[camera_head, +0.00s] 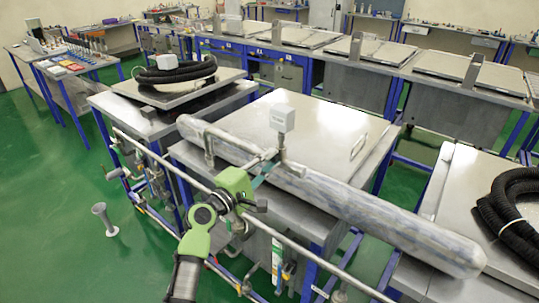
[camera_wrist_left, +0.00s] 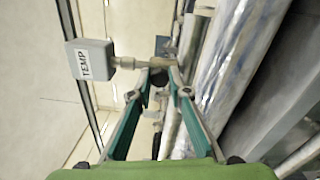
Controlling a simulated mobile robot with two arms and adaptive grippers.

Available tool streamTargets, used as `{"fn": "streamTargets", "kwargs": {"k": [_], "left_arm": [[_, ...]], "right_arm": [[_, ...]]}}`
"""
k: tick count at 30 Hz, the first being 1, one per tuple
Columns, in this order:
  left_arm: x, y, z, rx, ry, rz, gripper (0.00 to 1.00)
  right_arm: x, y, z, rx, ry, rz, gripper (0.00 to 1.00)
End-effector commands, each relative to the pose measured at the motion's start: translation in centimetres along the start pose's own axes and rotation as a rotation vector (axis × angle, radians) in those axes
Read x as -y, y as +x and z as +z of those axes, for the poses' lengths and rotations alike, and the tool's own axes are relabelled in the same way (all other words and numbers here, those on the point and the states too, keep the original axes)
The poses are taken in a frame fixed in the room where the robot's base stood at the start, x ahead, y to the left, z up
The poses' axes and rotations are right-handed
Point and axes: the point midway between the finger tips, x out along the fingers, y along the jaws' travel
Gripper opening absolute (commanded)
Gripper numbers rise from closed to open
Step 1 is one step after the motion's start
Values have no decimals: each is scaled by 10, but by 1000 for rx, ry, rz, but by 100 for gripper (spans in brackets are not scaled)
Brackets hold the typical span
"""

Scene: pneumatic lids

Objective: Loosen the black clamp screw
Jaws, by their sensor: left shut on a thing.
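My left gripper (camera_head: 268,168) reaches in over the front pipe to the fitting below the white sensor box. In the left wrist view the teal fingers of my left gripper (camera_wrist_left: 160,76) close in on a small dark piece, the black clamp screw (camera_wrist_left: 159,79), between their tips. The screw is small and partly covered by the fingertips; I cannot make it out in the head view. The grey box marked TEMP (camera_wrist_left: 90,60) is beside the fingers, and it also shows in the head view (camera_head: 282,118) upright on its stem. My right gripper is not in view.
A long silvery wrapped pipe (camera_head: 390,225) runs along the front of the flat metal lid (camera_head: 320,125). A thin front rail (camera_head: 330,268) crosses below my arm. Black coiled hoses lie on the benches to the left (camera_head: 175,72) and right (camera_head: 505,205).

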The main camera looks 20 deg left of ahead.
Motion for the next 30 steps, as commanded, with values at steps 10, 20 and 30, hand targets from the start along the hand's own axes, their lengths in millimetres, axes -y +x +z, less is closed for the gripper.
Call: {"fn": "streamTargets", "kwargs": {"k": [10,20,30], "left_arm": [[-2,0,0,-15,-296,4,0],[0,0,0,-22,-465,4,0],[1,0,-1,-24,-515,4,0]], "right_arm": [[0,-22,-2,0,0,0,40],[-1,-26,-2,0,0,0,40],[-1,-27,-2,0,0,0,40]]}}
